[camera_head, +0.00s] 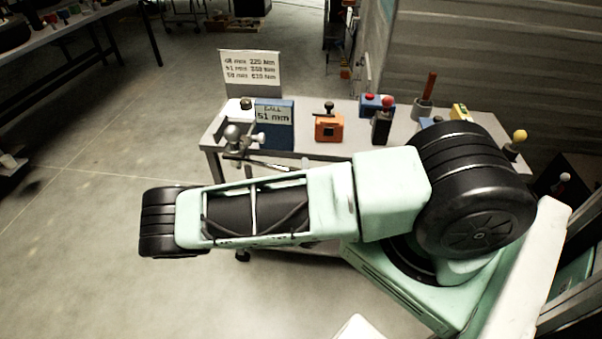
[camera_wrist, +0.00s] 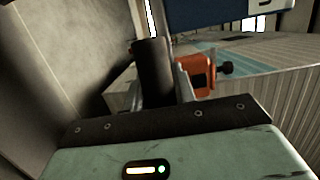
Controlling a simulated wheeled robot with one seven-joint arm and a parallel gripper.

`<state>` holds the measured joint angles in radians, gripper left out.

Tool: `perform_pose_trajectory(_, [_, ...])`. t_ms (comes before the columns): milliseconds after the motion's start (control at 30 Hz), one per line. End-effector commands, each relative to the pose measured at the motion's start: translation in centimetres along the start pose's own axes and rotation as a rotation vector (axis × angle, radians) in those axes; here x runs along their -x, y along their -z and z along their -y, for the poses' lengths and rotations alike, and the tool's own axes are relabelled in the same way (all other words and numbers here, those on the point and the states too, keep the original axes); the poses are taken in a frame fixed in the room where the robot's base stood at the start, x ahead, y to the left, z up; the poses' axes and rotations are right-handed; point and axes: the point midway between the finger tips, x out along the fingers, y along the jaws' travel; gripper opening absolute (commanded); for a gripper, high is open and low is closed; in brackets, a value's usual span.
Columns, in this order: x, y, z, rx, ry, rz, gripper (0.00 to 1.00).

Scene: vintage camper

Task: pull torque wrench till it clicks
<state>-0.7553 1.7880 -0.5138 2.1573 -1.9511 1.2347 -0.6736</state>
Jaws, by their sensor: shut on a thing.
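A silver tow ball on its mount (camera_head: 233,135) stands at the left front of the workbench (camera_head: 350,148). The thin metal shaft of the torque wrench (camera_head: 270,164) runs from just below the ball to the right and passes behind my arm. In the wrist view its dark cylindrical handle (camera_wrist: 152,62) stands between my fingers. My gripper (camera_wrist: 159,88) is shut on this handle. The head view hides the gripper and handle behind my arm. The wrench's scale cannot be read.
A blue box marked 51 mm (camera_head: 274,125) stands behind the wrench. A white torque chart (camera_head: 250,68) is at the back left. An orange box (camera_head: 328,127) is on the bench; it shows close right of the handle in the wrist view (camera_wrist: 197,76). Floor at left is clear.

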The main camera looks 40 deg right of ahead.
Motion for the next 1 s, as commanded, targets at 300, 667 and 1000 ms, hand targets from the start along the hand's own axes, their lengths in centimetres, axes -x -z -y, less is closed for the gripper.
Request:
perform_pose_trajectory(300, [-1.4, 0.5, 0.0, 0.001, 0.000, 0.070, 0.00])
perform_pose_trajectory(667, [-1.5, 0.4, -0.1, -0.001, 0.000, 0.074, 0.00])
perform_pose_trajectory(1000, [-1.5, 0.4, -0.1, -0.001, 0.001, 0.074, 0.48])
